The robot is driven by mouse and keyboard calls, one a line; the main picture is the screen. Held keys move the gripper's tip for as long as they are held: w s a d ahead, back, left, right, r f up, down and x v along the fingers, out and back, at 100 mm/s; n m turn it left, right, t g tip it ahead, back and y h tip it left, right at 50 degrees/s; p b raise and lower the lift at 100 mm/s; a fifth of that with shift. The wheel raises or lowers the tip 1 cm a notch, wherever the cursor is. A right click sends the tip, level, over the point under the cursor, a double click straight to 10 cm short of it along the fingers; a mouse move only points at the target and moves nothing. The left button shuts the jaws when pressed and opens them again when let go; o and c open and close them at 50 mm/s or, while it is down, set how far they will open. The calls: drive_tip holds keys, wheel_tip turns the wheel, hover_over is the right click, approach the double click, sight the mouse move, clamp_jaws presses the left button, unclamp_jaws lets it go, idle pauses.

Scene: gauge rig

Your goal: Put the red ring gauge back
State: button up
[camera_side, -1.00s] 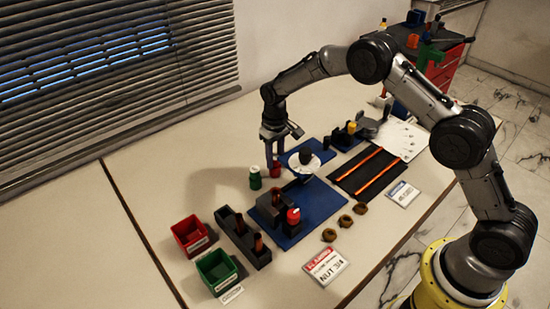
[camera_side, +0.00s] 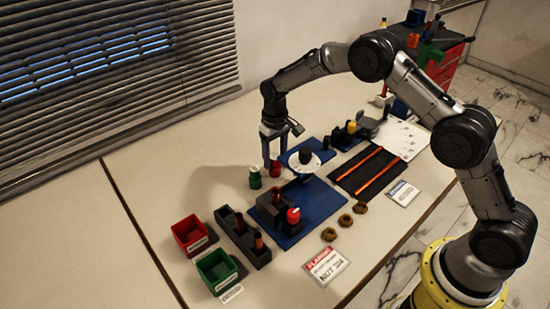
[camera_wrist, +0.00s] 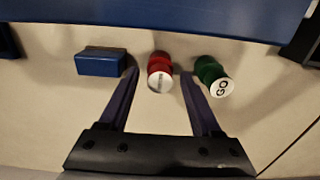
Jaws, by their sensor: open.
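The red gauge (camera_side: 276,171) stands on the pale table beside the blue plate, next to a green gauge (camera_side: 255,178). In the wrist view the red gauge (camera_wrist: 160,70) has a pale labelled end and shows between my fingertips, apart from both fingers as far as I can tell. The green gauge (camera_wrist: 213,78), marked GO, is just outside my right finger. My gripper (camera_side: 274,162) is open and points down at the red gauge; its open fingers also show in the wrist view (camera_wrist: 159,74). Whether the fingertips reach down around the red gauge is unclear.
A blue plate (camera_side: 318,205) with a fixture and a red-topped part (camera_side: 293,215) is close by. A blue block (camera_wrist: 100,63) is left of my fingers. A red bin (camera_side: 190,236) and green bin (camera_side: 216,270) are at the front left. The left table is clear.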

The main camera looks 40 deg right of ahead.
sight(275, 157)
drive_tip(key=s+d+r+t, duration=0.1)
drive_tip(key=s+r, duration=0.3)
drive_tip(key=r, duration=0.7)
drive_tip(key=s+r, duration=0.3)
drive_tip(key=r, duration=0.8)
drive_tip(key=s+d+r+t, duration=0.1)
drive_tip(key=s+r+t, duration=0.15)
drive_tip(key=s, duration=0.85)
drive_tip(key=s+d+r+t, duration=0.1)
drive_tip(key=s+r, duration=0.3)
drive_tip(key=s, duration=0.6)
drive_tip(key=s+f+t, duration=0.1)
drive_tip(key=s+f, duration=0.2)
drive_tip(key=s, duration=0.7)
drive_tip(key=shift+d+f, duration=0.25)
drive_tip(key=shift+o, duration=0.3)
